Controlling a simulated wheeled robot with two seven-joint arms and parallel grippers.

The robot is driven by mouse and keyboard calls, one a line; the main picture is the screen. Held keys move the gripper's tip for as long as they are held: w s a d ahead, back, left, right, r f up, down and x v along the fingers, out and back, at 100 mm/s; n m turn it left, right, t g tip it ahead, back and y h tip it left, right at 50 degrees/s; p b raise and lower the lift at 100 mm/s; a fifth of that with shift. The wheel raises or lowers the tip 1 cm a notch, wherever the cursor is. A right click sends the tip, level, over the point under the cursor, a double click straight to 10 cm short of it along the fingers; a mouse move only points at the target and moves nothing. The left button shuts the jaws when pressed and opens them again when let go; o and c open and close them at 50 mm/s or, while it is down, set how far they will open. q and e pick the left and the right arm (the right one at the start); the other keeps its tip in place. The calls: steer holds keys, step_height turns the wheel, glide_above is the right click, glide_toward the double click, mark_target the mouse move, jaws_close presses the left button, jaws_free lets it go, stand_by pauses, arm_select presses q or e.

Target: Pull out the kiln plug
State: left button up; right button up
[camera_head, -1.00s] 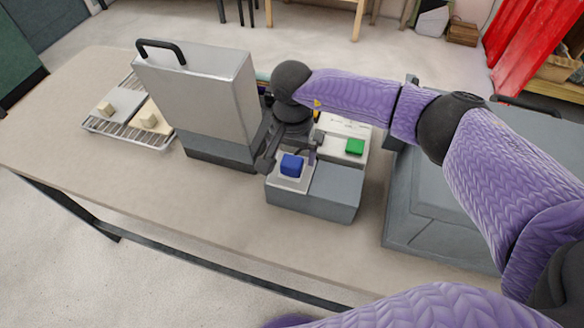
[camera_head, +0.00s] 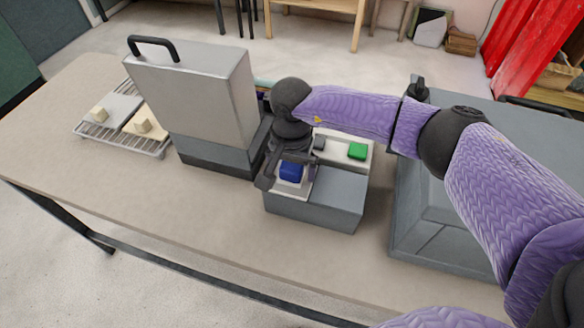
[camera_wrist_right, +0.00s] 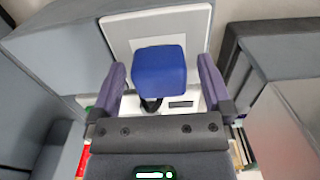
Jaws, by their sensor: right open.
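The wrist view shows gaps between each finger and the block. My left gripper is not in view.
A green block (camera_head: 358,151) sits on a white part behind the grey box. A tall grey lidded case (camera_head: 200,95) stands close on the left, beside a wire rack (camera_head: 152,151) with two knobbed tiles. A large grey case (camera_head: 425,215) is at the right. The table's front is clear.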

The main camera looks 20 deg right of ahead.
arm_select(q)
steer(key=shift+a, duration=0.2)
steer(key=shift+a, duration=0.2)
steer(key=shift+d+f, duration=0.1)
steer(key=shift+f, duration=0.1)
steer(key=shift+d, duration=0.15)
